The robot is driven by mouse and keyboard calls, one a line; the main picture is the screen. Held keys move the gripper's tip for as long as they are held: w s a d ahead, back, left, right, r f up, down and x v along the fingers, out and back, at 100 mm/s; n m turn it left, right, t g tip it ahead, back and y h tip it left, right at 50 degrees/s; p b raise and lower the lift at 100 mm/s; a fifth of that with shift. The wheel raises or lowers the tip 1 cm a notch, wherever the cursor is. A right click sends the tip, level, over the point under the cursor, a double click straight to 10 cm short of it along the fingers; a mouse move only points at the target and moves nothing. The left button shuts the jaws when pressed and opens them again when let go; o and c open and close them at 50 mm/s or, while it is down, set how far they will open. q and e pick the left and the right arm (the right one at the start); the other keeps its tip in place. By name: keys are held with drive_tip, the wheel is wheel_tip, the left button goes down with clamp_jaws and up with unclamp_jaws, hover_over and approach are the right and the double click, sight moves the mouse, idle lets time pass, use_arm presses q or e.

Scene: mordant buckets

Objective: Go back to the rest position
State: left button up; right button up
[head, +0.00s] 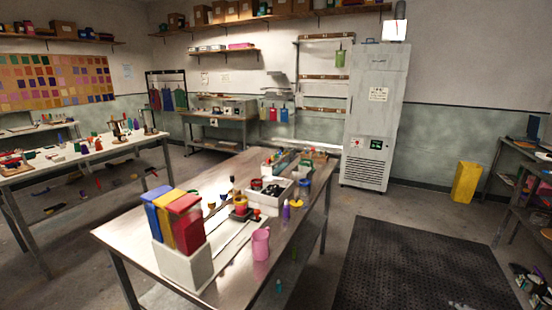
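Neither of my grippers and neither arm shows in the head view. A steel table (125,236) stands in front of me. On its near end is a white holder (185,271) with blue, yellow and red upright slabs. A pink jug (260,244) stands to the right of the holder. A white tray (268,204) with small items sits further back on the table, with a purple bottle (286,211) by its right side. A green bucket (340,57) hangs on the wall rack at the back.
A black floor mat (420,265) lies to the right of the table. A tall grey cabinet (378,105) stands at the back wall, and a yellow bin (466,182) to its right. A cluttered bench (85,155) is on the left, shelving (520,205) on the right.

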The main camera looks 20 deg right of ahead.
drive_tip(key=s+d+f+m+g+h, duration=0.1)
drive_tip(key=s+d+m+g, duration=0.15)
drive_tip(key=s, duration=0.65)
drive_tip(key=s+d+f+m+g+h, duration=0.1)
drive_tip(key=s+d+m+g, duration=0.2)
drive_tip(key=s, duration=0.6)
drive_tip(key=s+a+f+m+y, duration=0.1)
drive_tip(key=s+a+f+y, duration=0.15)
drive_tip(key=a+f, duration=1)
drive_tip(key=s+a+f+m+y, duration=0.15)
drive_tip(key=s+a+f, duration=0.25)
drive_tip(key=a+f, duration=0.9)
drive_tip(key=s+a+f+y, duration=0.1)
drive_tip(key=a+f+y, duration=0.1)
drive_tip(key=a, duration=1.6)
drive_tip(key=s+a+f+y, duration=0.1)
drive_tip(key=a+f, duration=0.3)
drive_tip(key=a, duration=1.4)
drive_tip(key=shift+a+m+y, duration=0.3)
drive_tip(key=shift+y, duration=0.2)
